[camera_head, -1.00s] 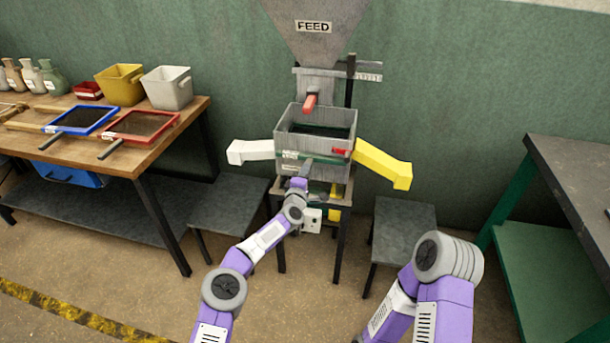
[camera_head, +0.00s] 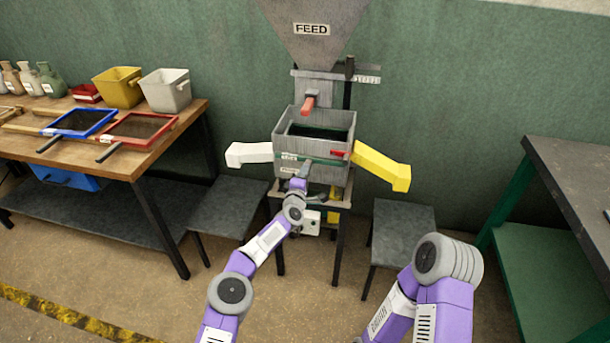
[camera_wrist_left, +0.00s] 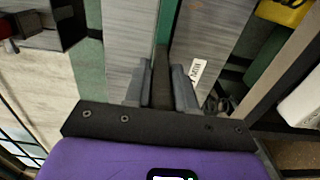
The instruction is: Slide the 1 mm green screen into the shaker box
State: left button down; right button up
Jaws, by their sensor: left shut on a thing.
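The shaker box (camera_head: 335,172) is a grey open-topped box under the feed hopper. The green screen (camera_head: 316,159) shows as a thin green strip along the box's front slot; most of it is hidden inside. In the left wrist view the green strip (camera_wrist_left: 168,22) lies between two grey box walls. My left gripper (camera_head: 300,181) is at the box's front, shut on the screen's dark handle (camera_wrist_left: 160,72), which sits between its fingers. My right arm shows at the lower right, but its gripper is not in view.
A red lever (camera_head: 338,154) is on the box's front right. A white spout (camera_head: 248,153) and a yellow spout (camera_head: 380,168) stick out at the sides. Low grey stands flank the shaker. Blue (camera_head: 80,122) and red (camera_head: 140,128) framed screens lie on the left wooden table. A dark-topped bench stands right.

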pick_arm(q)
jog(key=shift+w+r, duration=0.15)
jog(key=shift+w, duration=0.3)
pick_arm(e)
jog(key=shift+w+d, duration=0.15)
jog(key=shift+w, duration=0.15)
pick_arm(q)
jog(key=c, duration=0.9)
grip_release()
jog(key=shift+d, duration=0.1)
jog(key=shift+o, duration=0.3)
jog(key=shift+f, duration=0.2)
jog(key=shift+s+r+p, duration=0.2)
jog(key=shift+s+p, duration=0.25)
jog(key=shift+p, duration=0.15)
jog(key=shift+s+a+p, duration=0.35)
jog(key=shift+s+p, duration=0.2)
jog(key=p+v, duration=0.2)
jog(key=v, duration=0.3)
jog(key=shift+s+a+f, duration=0.1)
jog(key=shift+s, duration=0.05)
pick_arm(e)
notch_tip(320, 180, up, 4)
jog(key=shift+r, duration=0.1)
pick_arm(q)
jog(key=shift+s, duration=0.1)
